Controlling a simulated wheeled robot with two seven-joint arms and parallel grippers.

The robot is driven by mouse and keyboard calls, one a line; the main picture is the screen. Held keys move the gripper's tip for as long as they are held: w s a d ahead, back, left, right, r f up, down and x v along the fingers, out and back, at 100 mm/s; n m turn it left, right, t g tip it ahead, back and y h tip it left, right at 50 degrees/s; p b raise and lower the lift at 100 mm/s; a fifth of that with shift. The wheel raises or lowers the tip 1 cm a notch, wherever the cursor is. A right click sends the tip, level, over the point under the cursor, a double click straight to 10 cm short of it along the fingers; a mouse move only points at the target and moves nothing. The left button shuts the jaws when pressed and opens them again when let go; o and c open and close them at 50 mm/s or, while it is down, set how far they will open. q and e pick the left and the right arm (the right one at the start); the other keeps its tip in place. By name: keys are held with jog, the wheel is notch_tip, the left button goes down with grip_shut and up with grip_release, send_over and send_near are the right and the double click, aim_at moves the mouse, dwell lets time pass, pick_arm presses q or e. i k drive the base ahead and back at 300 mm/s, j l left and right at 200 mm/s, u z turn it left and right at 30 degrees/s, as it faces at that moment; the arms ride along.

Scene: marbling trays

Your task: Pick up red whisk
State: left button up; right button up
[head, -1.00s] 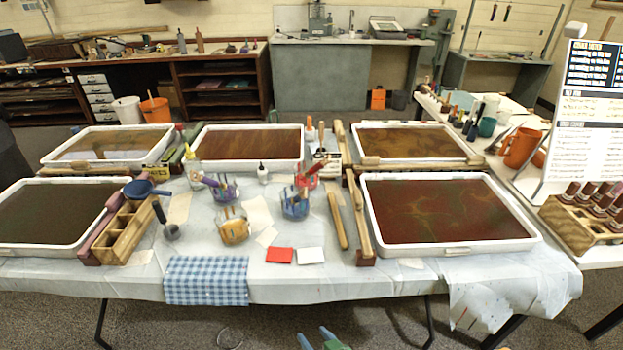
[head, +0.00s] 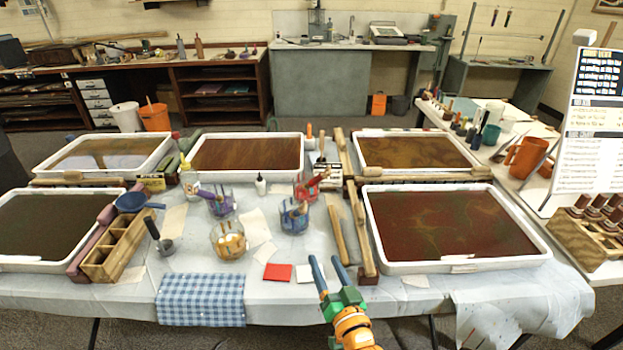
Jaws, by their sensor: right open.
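Several glass jars with tools in them stand in the middle of the table. A jar with red colour (head: 304,188) holds a red-handled tool (head: 319,178) leaning right, which may be the red whisk; its lower end is hidden and too small to tell. A blue jar (head: 294,217) stands in front of it, a purple jar (head: 221,202) to the left, and a jar with pale contents (head: 228,241) nearer the front. My right gripper (head: 325,260) is open and empty at the table's front edge, beside a white card, well short of the jars. My left gripper is out of view.
Large trays of dark liquid flank the jars; the front right one (head: 547,250) is nearest. Wooden sticks (head: 337,235) lie right of the jars. A red card (head: 277,272), a blue checked cloth (head: 201,299) and a wooden divided box (head: 127,262) lie along the front.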

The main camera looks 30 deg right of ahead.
aim_at(323, 175)
jog(key=i+l, duration=0.7)
